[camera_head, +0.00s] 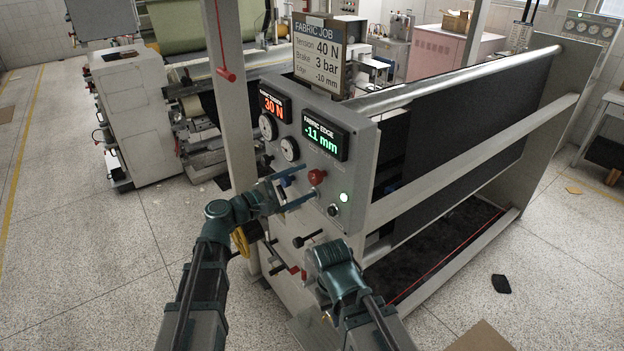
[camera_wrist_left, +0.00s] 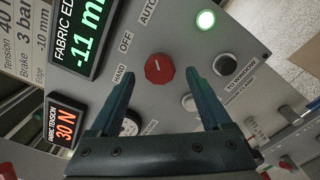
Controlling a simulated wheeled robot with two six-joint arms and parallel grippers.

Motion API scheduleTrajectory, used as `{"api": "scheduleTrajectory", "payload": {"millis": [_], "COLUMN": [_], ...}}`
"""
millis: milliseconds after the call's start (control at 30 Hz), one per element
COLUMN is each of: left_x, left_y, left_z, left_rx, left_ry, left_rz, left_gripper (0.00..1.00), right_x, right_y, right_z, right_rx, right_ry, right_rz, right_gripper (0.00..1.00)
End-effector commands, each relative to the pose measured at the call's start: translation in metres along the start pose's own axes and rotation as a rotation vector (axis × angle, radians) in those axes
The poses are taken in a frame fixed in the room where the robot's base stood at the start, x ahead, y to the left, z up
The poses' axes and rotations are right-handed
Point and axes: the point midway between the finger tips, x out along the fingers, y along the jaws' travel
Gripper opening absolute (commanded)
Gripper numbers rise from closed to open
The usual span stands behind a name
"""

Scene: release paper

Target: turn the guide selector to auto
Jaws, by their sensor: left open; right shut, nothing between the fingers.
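The guide selector is a red round knob (camera_wrist_left: 159,69) on a grey panel, with HAND, OFF and AUTO printed around it. It carries a small white mark; I cannot tell for sure which word this points at. In the head view the red knob (camera_head: 317,176) sits below the green edge display. My left gripper (camera_head: 309,182) is open in front of the panel. In the left wrist view its fingertips (camera_wrist_left: 161,75) stand on either side of the knob, apart from it as far as I can tell. My right gripper (camera_head: 332,258) is low before the panel, shut and empty.
A lit green lamp (camera_head: 344,197) and a black button (camera_head: 333,210) sit right of the knob. The edge display (camera_head: 322,138) reads -11 mm, the tension display (camera_head: 272,106) 30 N. A job sign (camera_head: 318,55) stands above. Handles stick out lower on the panel.

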Motion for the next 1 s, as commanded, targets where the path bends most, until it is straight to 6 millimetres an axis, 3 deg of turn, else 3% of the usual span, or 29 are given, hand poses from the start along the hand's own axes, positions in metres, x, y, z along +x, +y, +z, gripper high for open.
{"api": "scheduleTrajectory", "payload": {"millis": [33,200,400,633,1000], "left_x": [-0.015,-0.051,-0.083,-0.098,-0.099], "left_y": [-0.001,-0.001,-0.001,0.0,0.0], "left_z": [0.001,0.001,0.0,0.0,0.0], "left_rx": [0.0,0.0,0.0,0.001,0.001], "left_ry": [0.003,0.003,0.002,0.001,0.0], "left_rz": [0.002,0.002,0.001,0.0,0.0], "left_gripper": [0.82,0.82,0.82,0.82,0.82], "right_x": [0.0,0.0,0.0,0.0,0.0], "right_y": [0.0,0.0,0.0,0.0,0.0], "right_z": [0.0,0.0,0.0,0.0,0.0], "right_rx": [0.0,0.0,0.0,0.0,0.0], "right_ry": [0.0,0.0,0.0,0.0,0.0], "right_rz": [0.0,0.0,0.0,0.0,0.0], "right_gripper": [0.0,0.0,0.0,0.0,0.0]}}
